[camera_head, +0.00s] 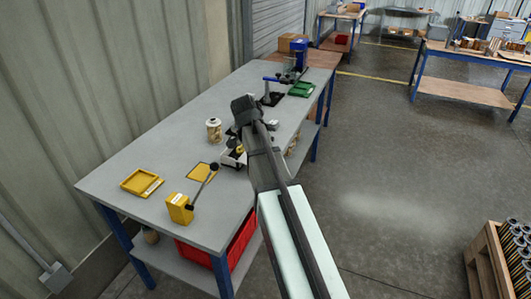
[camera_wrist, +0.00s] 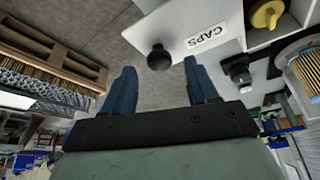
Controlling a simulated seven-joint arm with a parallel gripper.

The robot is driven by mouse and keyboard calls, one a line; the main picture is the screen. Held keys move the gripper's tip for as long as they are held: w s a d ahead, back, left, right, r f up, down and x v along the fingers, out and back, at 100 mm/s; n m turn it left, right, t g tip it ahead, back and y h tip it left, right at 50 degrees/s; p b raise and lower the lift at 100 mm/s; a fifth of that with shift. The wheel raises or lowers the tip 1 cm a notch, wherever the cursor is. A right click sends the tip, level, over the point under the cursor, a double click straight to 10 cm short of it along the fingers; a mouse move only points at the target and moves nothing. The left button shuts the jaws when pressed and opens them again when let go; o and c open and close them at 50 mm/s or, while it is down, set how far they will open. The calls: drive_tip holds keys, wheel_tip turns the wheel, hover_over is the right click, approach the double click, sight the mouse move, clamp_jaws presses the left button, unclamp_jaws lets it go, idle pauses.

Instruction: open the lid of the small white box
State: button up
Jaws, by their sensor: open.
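The small white box (camera_wrist: 222,22) shows in the wrist view at the top, with a "CAPS" label on its pale face. A round black knob (camera_wrist: 159,57) stands out by that face, left of the label. My gripper (camera_wrist: 158,75) is open, with its two blue fingers apart and nothing between their pads. The knob appears just beyond the fingertips, in line with the gap. I cannot tell whether they touch or how the lid sits. In the head view the white box (camera_head: 232,158) is small and partly hidden behind my arm.
In the head view, a yellow box with a black-knobbed lever (camera_head: 179,208), a yellow tray (camera_head: 141,183) and a cartridge (camera_head: 214,130) stand on the grey bench (camera_head: 165,150). A green tray (camera_head: 301,89) lies farther back. The bench's left part is mostly clear.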

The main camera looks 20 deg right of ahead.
drive_tip(key=v, duration=1.2)
